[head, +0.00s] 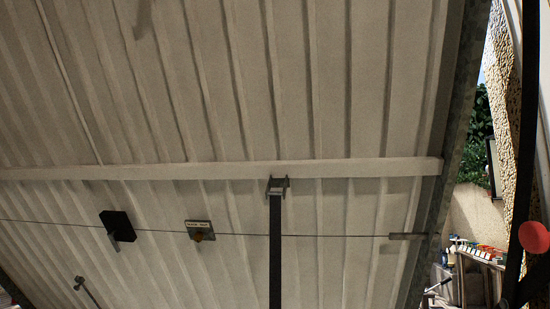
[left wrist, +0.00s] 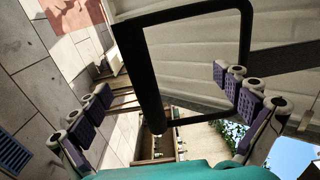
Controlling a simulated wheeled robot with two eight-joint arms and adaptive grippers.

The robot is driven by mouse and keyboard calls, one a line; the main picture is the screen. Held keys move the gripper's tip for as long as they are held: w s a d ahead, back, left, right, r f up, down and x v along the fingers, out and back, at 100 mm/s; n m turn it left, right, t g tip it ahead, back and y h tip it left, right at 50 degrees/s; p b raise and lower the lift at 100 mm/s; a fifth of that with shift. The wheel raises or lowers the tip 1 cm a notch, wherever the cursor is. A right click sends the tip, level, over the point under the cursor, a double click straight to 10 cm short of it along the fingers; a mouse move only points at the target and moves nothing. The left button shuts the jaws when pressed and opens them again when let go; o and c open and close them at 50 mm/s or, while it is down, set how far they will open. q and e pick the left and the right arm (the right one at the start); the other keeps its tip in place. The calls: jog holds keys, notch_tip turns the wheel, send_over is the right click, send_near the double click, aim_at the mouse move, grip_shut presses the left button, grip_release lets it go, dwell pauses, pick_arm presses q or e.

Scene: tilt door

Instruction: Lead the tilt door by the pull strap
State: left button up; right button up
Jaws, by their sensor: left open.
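The tilt door (head: 350,120) is a pale ribbed panel that slants overhead and fills most of the head view. A dark pull strap (head: 276,255) hangs from a bracket (head: 278,186) on its crossbar and runs out of the bottom of that view. In the left wrist view, a black loop (left wrist: 150,80), seemingly the strap's handle, lies between the spread fingers of my left gripper (left wrist: 163,85). The gripper is open; I cannot tell whether a finger touches the loop. The ribbed door (left wrist: 195,55) shows behind the loop. My right gripper is in neither view.
A black lock box (head: 117,225) and a small labelled latch (head: 200,230) sit along a thin cable on the door. A pebbled wall (head: 505,110) and cluttered shelf stand at the right. Paving (left wrist: 30,70) shows at left in the wrist view.

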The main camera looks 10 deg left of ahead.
pick_arm(q)
jog(key=shift+s, duration=2.2)
